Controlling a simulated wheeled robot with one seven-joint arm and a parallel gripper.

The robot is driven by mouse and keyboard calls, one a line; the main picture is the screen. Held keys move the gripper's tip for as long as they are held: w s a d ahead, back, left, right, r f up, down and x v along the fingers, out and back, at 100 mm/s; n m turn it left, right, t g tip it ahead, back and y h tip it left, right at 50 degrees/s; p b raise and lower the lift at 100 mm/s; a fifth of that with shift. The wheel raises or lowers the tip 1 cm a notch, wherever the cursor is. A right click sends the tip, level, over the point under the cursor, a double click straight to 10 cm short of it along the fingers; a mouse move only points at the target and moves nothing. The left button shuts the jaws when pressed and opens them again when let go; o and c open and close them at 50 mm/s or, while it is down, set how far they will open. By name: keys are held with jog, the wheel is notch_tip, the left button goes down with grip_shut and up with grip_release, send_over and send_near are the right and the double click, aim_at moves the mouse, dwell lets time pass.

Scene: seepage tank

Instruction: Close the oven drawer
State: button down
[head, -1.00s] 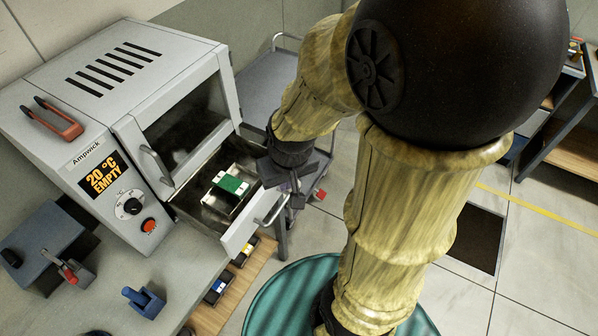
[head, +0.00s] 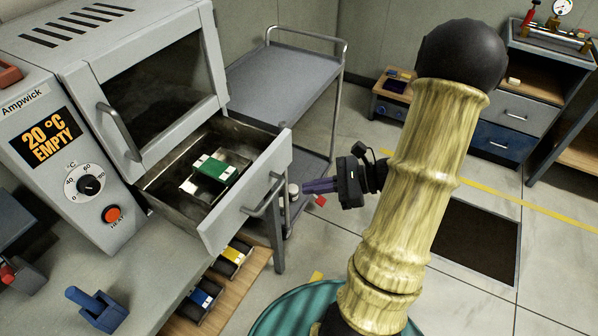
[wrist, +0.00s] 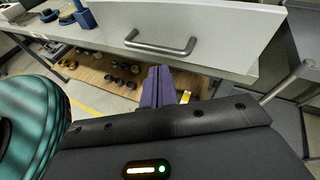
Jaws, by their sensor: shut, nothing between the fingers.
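The oven drawer (head: 246,196) is pulled out of the grey oven (head: 150,80). Inside it lies a green-topped block on a pale holder (head: 215,172). The drawer front has a bar handle (head: 264,196), which also shows in the wrist view (wrist: 160,44). My gripper (head: 300,188) is shut and empty, its purple fingers pointing at the drawer front from the right. In the head view the fingertips are close to the handle; I cannot tell whether they touch. In the wrist view the fingers (wrist: 158,80) sit just below the handle, with a gap in the picture.
A grey trolley (head: 285,80) stands behind the drawer. A wooden shelf (head: 215,300) with coloured boxes lies below the bench. A blue-handled item (head: 98,308) stands on the bench. Floor to the right is open, with a dark mat (head: 475,240).

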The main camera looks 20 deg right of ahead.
aim_at(289, 151)
jog(key=w+d+f+m+t+h+b, duration=0.1)
jog(key=d+f+m+t+h+b, duration=0.1)
jog(key=d+m+t, duration=0.4)
jog(key=d+t, duration=0.1)
jog(key=d, duration=0.3)
jog(key=shift+w+d+f+t+b, duration=0.25)
jog(key=shift+w+f+t+b, duration=0.1)
jog(key=shift+w+t, duration=0.05)
jog(key=x, duration=1.4)
jog(key=shift+f+p, duration=0.1)
jog(key=shift+p, duration=0.3)
jog(key=shift+w, duration=0.1)
